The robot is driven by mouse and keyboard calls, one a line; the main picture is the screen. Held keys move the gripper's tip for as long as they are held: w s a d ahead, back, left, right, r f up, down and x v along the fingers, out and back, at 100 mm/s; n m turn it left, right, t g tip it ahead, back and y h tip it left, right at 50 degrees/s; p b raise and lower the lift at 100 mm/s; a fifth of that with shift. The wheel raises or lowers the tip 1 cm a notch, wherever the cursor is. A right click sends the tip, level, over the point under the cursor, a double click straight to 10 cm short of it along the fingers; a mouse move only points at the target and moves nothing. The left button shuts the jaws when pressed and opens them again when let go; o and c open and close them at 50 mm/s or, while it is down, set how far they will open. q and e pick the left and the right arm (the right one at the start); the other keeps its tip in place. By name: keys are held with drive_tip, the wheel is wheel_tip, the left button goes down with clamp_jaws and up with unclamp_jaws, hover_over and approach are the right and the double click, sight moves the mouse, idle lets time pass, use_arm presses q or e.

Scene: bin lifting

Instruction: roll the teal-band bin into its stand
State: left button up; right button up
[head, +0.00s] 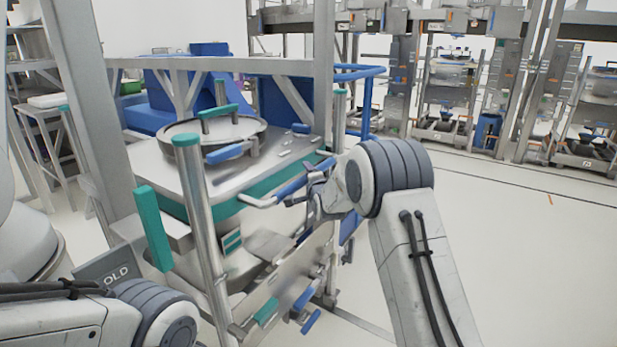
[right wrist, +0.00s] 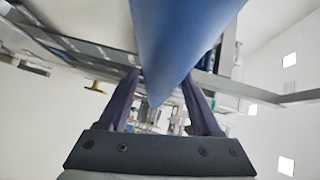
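The teal-band bin (head: 262,204) stands left of centre in the head view. It has a metal top, a round lid with a teal handle (head: 205,113), and a blue bar handle (head: 303,181) at its right side. Metal posts with teal caps (head: 205,240) stand at its corners. My right gripper (head: 298,195) is at the blue bar. In the right wrist view its fingers (right wrist: 163,95) are apart on either side of a blue bar (right wrist: 178,40), with a gap at the left finger. My left gripper is not visible. I cannot tell which frame is the bin's stand.
A grey metal frame (head: 325,70) rises around and behind the bin, with blue parts (head: 175,100) beyond it. Racks with other equipment (head: 450,90) line the back right. A white side table (head: 50,101) is at far left. The pale floor (head: 520,250) at right is clear.

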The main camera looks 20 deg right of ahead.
drive_tip(key=s+r+b, duration=0.1)
drive_tip(key=s, duration=0.9)
drive_tip(key=shift+s+a+r, duration=0.2)
drive_tip(key=shift+a, duration=0.05)
